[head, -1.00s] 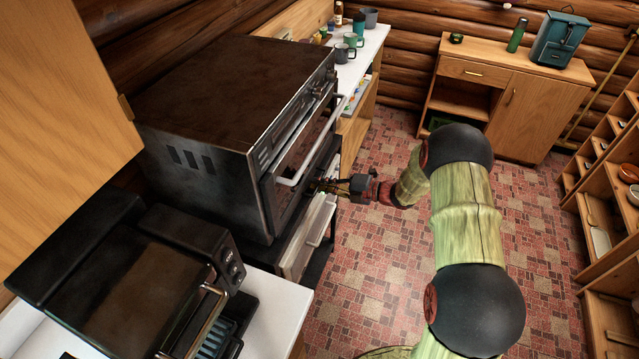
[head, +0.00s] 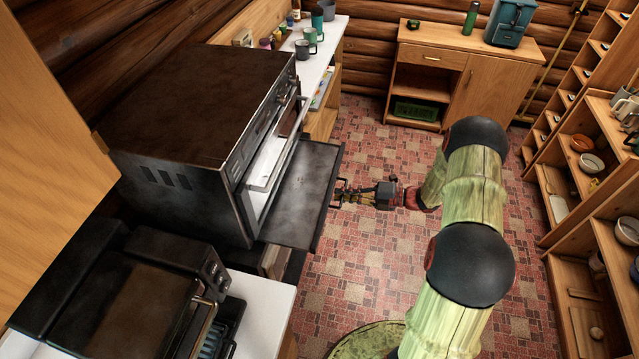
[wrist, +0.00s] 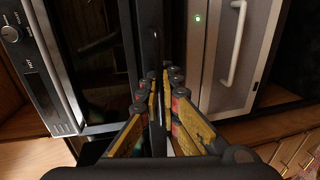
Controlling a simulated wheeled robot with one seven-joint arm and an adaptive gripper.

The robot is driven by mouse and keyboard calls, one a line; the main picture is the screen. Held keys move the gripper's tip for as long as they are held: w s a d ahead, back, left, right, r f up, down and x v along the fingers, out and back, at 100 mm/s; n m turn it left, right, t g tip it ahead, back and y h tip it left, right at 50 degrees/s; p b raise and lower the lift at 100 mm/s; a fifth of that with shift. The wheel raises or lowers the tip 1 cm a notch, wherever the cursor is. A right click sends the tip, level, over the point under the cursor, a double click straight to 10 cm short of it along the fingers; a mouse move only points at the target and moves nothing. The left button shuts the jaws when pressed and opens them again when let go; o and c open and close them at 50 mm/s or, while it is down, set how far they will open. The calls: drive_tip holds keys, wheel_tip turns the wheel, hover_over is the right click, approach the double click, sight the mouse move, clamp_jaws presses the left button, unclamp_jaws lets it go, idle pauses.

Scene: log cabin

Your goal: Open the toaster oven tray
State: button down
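The toaster oven (head: 200,100) is a large dark box on the left in the head view, with a pale bar handle (head: 280,150) on its front. Its flat dark tray (head: 300,190) sticks well out of the front, low down and level. My gripper (head: 340,193) is at the tray's outer edge. In the wrist view, the fingers (wrist: 162,85) are drawn close together around a thin dark part at the tray's edge; the exact contact is partly hidden by the fingers. The oven's knob (wrist: 11,33) shows at the left there.
A pale appliance front with a bar handle (wrist: 235,45) and green light is beside the fingers in the wrist view. A smaller black appliance (head: 130,290) stands front left. Mugs (head: 303,48) sit on the far counter. Shelves (head: 560,190) line the right. The tiled floor between is clear.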

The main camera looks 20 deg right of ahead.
drive_tip(key=f+p+v, duration=0.1)
drive_tip(key=v, duration=0.5)
drive_tip(key=shift+f, duration=0.15)
drive_tip(key=c, duration=2.3)
unclamp_jaws()
drive_tip(key=shift+d, duration=0.1)
drive_tip(key=v, duration=1.2)
